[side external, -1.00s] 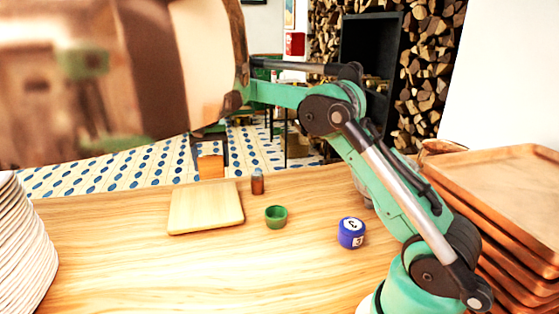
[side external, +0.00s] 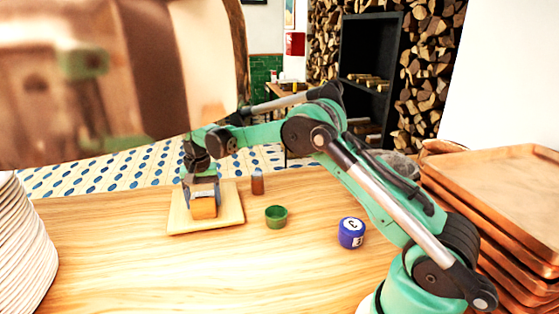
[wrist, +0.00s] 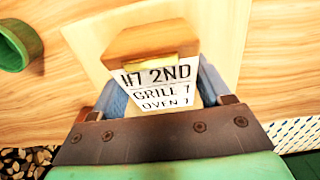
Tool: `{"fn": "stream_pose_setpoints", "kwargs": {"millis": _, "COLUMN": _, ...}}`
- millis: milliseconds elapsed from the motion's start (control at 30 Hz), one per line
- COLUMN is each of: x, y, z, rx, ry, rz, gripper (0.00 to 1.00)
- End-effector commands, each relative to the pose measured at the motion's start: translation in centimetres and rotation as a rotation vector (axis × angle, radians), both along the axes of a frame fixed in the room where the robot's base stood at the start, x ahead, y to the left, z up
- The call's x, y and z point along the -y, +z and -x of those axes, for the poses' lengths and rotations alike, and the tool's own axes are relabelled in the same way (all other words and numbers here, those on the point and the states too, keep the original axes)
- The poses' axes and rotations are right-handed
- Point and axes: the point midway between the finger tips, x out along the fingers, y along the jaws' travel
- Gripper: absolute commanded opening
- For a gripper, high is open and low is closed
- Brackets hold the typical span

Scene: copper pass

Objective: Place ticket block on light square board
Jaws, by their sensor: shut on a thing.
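The ticket block is a wooden block (side external: 204,208) with a white printed ticket on it. In the wrist view the ticket block (wrist: 150,42) shows the text "#7 2ND GRILL OVEN". My gripper (side external: 202,190) is shut on the block, its blue-grey fingers on either side. It also shows in the wrist view (wrist: 158,90). The light square board (side external: 180,222) lies flat on the table under the block, and also fills the wrist view's middle (wrist: 98,40). The block is over the board; I cannot tell whether it touches it.
A blue numbered container (side external: 351,233) is farther right. White stacked plates (side external: 22,250) stand at left, wooden trays (side external: 500,200) at right. A large blurred object blocks the upper left.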

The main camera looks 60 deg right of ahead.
Motion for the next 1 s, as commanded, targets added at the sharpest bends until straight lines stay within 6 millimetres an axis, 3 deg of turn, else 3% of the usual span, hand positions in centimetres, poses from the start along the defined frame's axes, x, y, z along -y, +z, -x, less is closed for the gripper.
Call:
{"fn": "stream_pose_setpoints", "kwargs": {"millis": 100, "x": 0.0, "y": -0.3, "z": 0.0, "rx": 0.000, "ry": 0.000, "rz": 0.000, "gripper": 0.13}}
{"fn": "stream_pose_setpoints", "kwargs": {"millis": 133, "x": 0.0, "y": -0.3, "z": 0.0, "rx": 0.000, "ry": 0.000, "rz": 0.000, "gripper": 0.79}}
{"fn": "stream_pose_setpoints", "kwargs": {"millis": 200, "x": 0.0, "y": -0.2, "z": 0.0, "rx": 0.000, "ry": 0.000, "rz": 0.000, "gripper": 0.99}}
{"fn": "stream_pose_setpoints", "kwargs": {"millis": 567, "x": 0.0, "y": 0.6, "z": 0.0, "rx": 0.000, "ry": 0.000, "rz": 0.000, "gripper": 1.00}}
{"fn": "stream_pose_setpoints", "kwargs": {"millis": 1000, "x": 0.0, "y": 9.6, "z": 0.0, "rx": 0.000, "ry": 0.000, "rz": 0.000, "gripper": 1.00}}
